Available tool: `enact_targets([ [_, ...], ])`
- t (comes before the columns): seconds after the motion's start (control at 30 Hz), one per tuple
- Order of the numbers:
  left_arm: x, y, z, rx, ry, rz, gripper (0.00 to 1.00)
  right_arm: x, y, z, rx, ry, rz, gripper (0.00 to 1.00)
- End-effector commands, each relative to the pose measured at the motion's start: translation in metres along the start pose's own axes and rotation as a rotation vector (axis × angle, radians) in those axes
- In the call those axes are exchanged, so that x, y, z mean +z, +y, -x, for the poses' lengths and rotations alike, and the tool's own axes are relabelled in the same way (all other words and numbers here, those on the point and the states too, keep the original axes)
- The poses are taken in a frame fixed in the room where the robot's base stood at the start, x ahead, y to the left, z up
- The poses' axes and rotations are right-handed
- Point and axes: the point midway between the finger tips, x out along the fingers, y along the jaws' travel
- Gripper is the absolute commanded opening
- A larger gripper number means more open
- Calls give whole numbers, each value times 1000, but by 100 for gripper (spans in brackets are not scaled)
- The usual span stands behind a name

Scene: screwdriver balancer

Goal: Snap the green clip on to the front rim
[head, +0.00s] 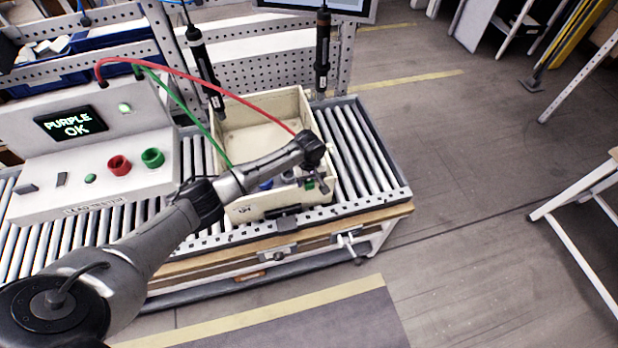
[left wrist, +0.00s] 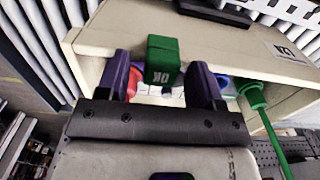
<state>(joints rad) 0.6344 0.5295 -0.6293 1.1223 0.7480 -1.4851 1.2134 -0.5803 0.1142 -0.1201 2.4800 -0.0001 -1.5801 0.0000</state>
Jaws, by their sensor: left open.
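My left gripper (left wrist: 161,78) is open, with one purple finger on each side of the clip and visible gaps between. Whether the clip is seated on the rim cannot be told. In the head view, my left gripper (head: 316,182) is small and dark at the bin's near wall. My right gripper is not in view.
The bin stands on a roller conveyor (head: 365,150). A tester box (head: 95,165) showing PURPLE OK stands at left. Its red cable (head: 215,77) and green cable (head: 185,110) run to the bin. Two screwdrivers (head: 205,70) (head: 322,55) hang above. Open floor lies at right.

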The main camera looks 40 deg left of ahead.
Motion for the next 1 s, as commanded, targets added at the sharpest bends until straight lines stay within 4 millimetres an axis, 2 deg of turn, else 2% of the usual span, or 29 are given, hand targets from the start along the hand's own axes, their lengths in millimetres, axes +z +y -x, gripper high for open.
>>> enact_targets([
  [0.23, 0, -1, -1, -2, 1, 1, 63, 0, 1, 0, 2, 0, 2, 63],
  [0.37, -1, -1, 7, -1, 1, 0, 63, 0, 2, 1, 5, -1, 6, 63],
  [0.47, -1, 0, 21, 0, 2, 0, 63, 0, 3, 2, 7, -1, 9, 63],
  [0.8, 0, 0, 87, 1, 3, 0, 63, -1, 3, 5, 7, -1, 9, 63],
  [1.0, 0, 0, 117, 1, 1, -1, 63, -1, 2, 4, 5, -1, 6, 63],
])
